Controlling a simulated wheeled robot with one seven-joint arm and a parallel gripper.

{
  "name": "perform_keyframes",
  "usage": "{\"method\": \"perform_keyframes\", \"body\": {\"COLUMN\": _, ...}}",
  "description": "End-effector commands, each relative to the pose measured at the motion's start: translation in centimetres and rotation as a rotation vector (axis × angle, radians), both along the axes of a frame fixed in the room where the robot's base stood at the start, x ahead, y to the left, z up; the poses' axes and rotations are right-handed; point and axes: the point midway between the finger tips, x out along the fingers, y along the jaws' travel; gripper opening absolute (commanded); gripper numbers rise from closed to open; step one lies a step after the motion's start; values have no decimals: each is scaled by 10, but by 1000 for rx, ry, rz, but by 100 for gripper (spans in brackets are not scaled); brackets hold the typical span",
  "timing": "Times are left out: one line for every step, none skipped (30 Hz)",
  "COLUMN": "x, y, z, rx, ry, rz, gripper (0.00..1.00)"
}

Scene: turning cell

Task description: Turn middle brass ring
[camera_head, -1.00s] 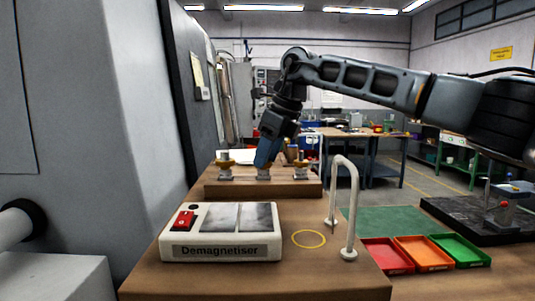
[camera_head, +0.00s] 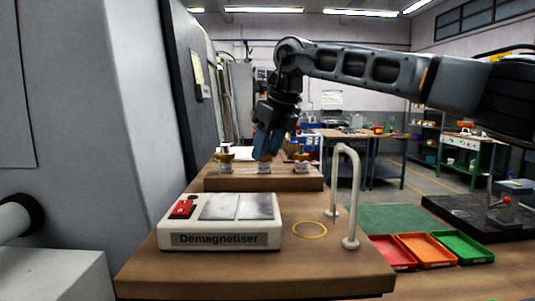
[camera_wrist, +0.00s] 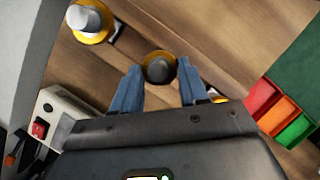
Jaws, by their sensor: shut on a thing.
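Three brass rings sit on short posts in a row on a raised wooden block (camera_head: 235,184). The middle brass ring (camera_wrist: 171,59) lies between the two blue fingers of my gripper (camera_wrist: 159,78) in the wrist view, around a grey post. In the head view my gripper (camera_head: 266,155) reaches down onto that ring, shut on it and hiding much of it. The left ring (camera_head: 225,158) stands free; it also shows in the wrist view (camera_wrist: 88,37). The right ring (camera_head: 302,158) stands free and is mostly hidden behind a finger in the wrist view.
A demagnetiser (camera_head: 220,239) with a red switch stands in front of the block. A white hoop rail (camera_head: 352,200) rises at the bench's right. Red, orange and green trays (camera_head: 425,250) lie further right. A grey machine wall (camera_head: 110,120) bounds the left.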

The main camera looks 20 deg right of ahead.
Motion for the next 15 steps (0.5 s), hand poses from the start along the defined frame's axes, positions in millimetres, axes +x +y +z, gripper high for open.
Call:
{"method": "perform_keyframes", "body": {"x": 0, "y": 1, "z": -2, "rx": -3, "ry": -4, "rz": -37, "gripper": 13}}
{"method": "perform_keyframes", "body": {"x": 0, "y": 1, "z": -2, "rx": -3, "ry": -4, "rz": -62, "gripper": 13}}
{"method": "perform_keyframes", "body": {"x": 0, "y": 1, "z": -2, "rx": -3, "ry": -4, "rz": -94, "gripper": 13}}
{"method": "perform_keyframes", "body": {"x": 0, "y": 1, "z": -2, "rx": -3, "ry": -4, "rz": -117, "gripper": 13}}
{"method": "perform_keyframes", "body": {"x": 0, "y": 2, "z": -2, "rx": -4, "ry": -4, "rz": -140, "gripper": 13}}
{"method": "perform_keyframes", "body": {"x": 0, "y": 2, "z": -1, "rx": -3, "ry": -5, "rz": -170, "gripper": 13}}
{"method": "perform_keyframes", "body": {"x": 0, "y": 2, "z": -1, "rx": -3, "ry": -5, "rz": -190, "gripper": 13}}
{"method": "perform_keyframes", "body": {"x": 0, "y": 3, "z": -1, "rx": -3, "ry": -5, "rz": -212, "gripper": 13}}
{"method": "perform_keyframes", "body": {"x": 0, "y": 3, "z": -1, "rx": -3, "ry": -5, "rz": -238, "gripper": 13}}
{"method": "perform_keyframes", "body": {"x": 0, "y": 3, "z": -1, "rx": -3, "ry": -5, "rz": -256, "gripper": 13}}
{"method": "perform_keyframes", "body": {"x": -1, "y": 3, "z": 0, "rx": -2, "ry": -5, "rz": -273, "gripper": 13}}
{"method": "perform_keyframes", "body": {"x": -1, "y": 3, "z": 0, "rx": -1, "ry": -5, "rz": -296, "gripper": 13}}
{"method": "perform_keyframes", "body": {"x": -1, "y": 3, "z": 0, "rx": -1, "ry": -5, "rz": -311, "gripper": 13}}
{"method": "perform_keyframes", "body": {"x": -1, "y": 3, "z": 0, "rx": -1, "ry": -5, "rz": -325, "gripper": 13}}
{"method": "perform_keyframes", "body": {"x": -1, "y": 4, "z": 0, "rx": -1, "ry": -4, "rz": -342, "gripper": 13}}
